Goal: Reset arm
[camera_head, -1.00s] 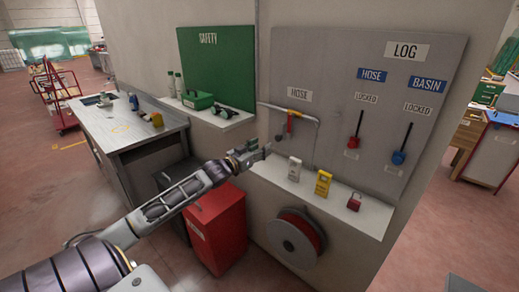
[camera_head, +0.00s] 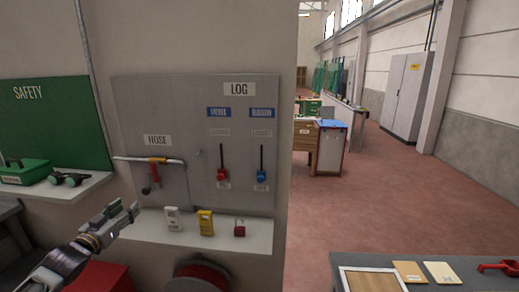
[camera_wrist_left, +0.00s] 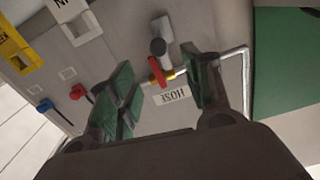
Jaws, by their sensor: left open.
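My right gripper is in neither view.
The grey LOG board (camera_head: 130,95) carries a red lever (camera_head: 222,174) and a blue lever (camera_head: 261,175). Its shelf (camera_head: 205,238) holds a white tag, a yellow tag and a red padlock (camera_head: 239,228). A table (camera_head: 440,280) stands at lower right. Open floor (camera_head: 380,200) lies beyond.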

